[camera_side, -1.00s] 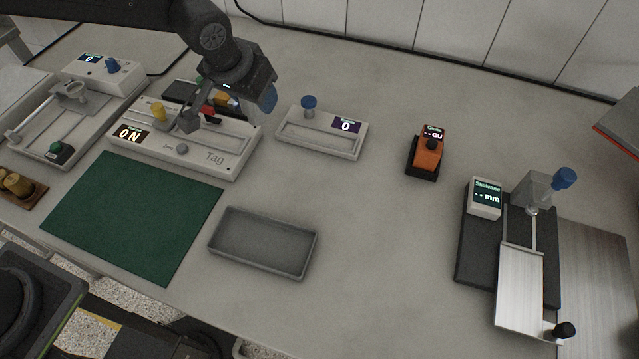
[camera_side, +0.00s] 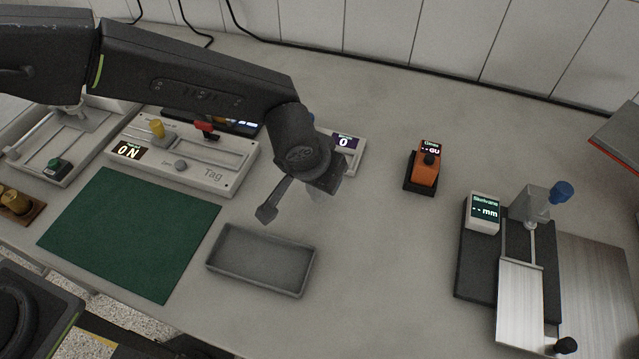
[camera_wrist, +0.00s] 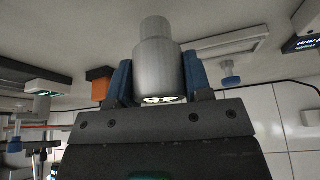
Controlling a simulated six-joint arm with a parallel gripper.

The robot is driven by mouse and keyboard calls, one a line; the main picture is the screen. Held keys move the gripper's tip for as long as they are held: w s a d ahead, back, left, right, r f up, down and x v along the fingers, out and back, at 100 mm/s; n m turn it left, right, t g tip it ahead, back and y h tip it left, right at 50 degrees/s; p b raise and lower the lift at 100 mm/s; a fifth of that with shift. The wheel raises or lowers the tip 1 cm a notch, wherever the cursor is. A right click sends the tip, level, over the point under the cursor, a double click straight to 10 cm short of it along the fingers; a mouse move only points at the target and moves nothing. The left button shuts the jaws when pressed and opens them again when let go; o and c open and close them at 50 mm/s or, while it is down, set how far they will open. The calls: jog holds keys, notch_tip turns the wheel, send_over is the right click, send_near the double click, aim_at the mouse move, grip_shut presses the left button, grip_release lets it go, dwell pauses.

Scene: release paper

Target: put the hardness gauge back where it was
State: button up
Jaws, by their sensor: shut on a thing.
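My gripper (camera_wrist: 158,85) is shut on a silver stepped cylinder, which I take to be the hardness gauge (camera_wrist: 156,55). It sits between the blue fingers in the wrist view, with a small lit readout at its near end. In the side view my gripper (camera_side: 318,192) hangs above the bench, behind and right of the grey tray (camera_side: 306,284). There the gauge is only a faint pale shape under the gripper, mostly hidden. I cannot tell which spot is the gauge's own place.
An orange gloss meter (camera_side: 426,166) stands to the right on a black base. A thickness gauge (camera_side: 482,212) is further right. A green mat (camera_side: 120,235) and the Tag unit (camera_side: 215,172) lie left. A white unit (camera_side: 350,158) is partly hidden behind my gripper. Bench between tray and thickness gauge is clear.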

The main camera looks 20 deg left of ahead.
jog(key=shift+f, duration=1.4)
jog(key=o, duration=1.1)
jog(key=shift+f, duration=0.15)
jog(key=shift+o, duration=0.2)
jog(key=v, duration=1.2)
jog(key=shift+w+a, duration=0.1)
